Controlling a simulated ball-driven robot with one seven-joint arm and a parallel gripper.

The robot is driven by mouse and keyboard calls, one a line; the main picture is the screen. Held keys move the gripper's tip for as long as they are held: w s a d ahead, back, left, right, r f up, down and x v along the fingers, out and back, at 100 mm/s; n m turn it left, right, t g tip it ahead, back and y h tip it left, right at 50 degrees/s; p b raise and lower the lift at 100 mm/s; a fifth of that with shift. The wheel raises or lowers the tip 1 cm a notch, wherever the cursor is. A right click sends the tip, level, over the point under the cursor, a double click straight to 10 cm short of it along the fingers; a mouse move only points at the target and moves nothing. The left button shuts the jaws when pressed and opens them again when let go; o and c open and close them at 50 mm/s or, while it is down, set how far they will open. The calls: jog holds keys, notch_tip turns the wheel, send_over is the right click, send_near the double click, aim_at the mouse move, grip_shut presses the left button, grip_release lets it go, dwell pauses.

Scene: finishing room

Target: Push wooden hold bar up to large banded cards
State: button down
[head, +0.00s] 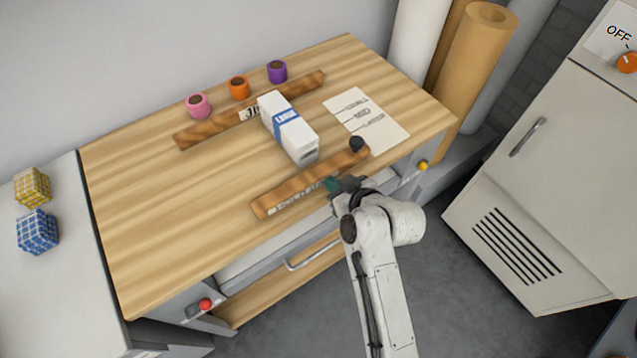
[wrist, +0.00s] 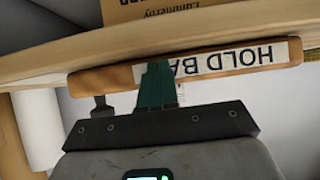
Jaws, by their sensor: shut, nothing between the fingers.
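The wooden hold bar (head: 310,180) lies across the front part of the table, with a white label on its front face and a black knob (head: 357,144) at its right end. The large banded cards (head: 289,127) form a white block with a blue band, between the hold bar and a rear wooden bar (head: 195,132). A narrow strip of bare table separates the block's near end from the hold bar. My gripper (head: 334,185) is shut and empty at the bar's front side. In the wrist view its green fingertips (wrist: 157,84) overlap the bar's labelled face (wrist: 220,62); contact is unclear.
Pink (head: 198,105), orange (head: 238,88) and purple (head: 277,71) rolls stand behind the rear bar. A lettered sheet (head: 367,120) lies right of the cards. Yellow (head: 33,187) and blue (head: 37,231) checked bundles sit on the left counter. The wooden tabletop (head: 135,240) is clear at left.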

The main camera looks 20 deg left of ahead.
aim_at(323, 171)
jog(key=shift+w+a+b, duration=0.45)
jog(key=shift+w+a, duration=0.2)
jog(key=shift+a, duration=0.15)
jog(key=shift+w+a+b, duration=0.45)
jog(key=shift+w+a, duration=0.15)
jog(key=shift+a, duration=0.2)
jog(key=shift+w+a, duration=0.1)
jog(key=shift+a, duration=0.05)
jog(key=shift+w+a+b, duration=0.3)
jog(key=shift+a, duration=0.1)
jog(key=shift+p+v, duration=2.55)
jog(key=shift+v, duration=0.35)
jog(key=shift+s+d+f, duration=0.1)
jog(key=shift+f, duration=0.05)
